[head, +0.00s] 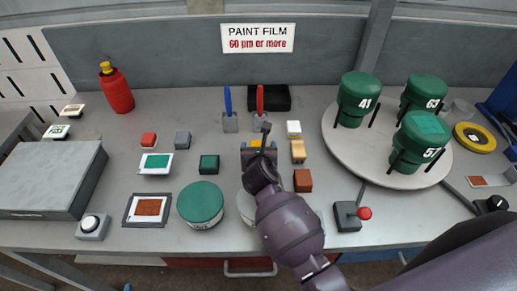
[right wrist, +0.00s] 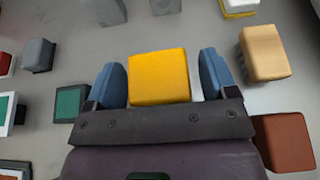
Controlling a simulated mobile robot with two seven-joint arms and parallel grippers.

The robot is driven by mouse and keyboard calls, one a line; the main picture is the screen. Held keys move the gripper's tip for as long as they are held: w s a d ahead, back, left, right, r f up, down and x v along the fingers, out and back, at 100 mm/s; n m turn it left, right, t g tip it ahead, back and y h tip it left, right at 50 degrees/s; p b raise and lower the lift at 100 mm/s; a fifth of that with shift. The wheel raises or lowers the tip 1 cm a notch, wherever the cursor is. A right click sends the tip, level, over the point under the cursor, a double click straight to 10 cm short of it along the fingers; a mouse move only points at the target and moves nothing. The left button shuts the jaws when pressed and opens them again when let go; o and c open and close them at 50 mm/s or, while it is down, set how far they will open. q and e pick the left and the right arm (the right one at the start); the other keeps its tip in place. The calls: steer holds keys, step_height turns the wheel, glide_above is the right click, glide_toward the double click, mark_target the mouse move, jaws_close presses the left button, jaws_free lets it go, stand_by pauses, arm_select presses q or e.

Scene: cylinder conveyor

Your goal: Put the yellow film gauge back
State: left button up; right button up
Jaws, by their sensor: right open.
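The yellow film gauge (right wrist: 159,77) is a yellow block in the right wrist view, and a small part of it shows in the head view (head: 255,143). My right gripper (right wrist: 168,80) is open, with one blue finger on each side of the block and narrow gaps between. In the head view my right gripper (head: 258,150) covers most of the block. A pale patch shows beside the block's right edge; what lies under the block is hidden. My left gripper is not in view.
Tan (head: 298,151) and brown (head: 303,180) blocks stand to the right, a dark green block (head: 209,164) to the left. Behind are blue-handled (head: 228,100) and red-handled (head: 260,98) tools. A round turntable (head: 338,135) carries green pots. A joystick (head: 364,213) stands at the front.

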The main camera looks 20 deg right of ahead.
steer(key=p+v, duration=0.1)
steer(key=v, duration=1.1)
steer(key=shift+f, duration=0.1)
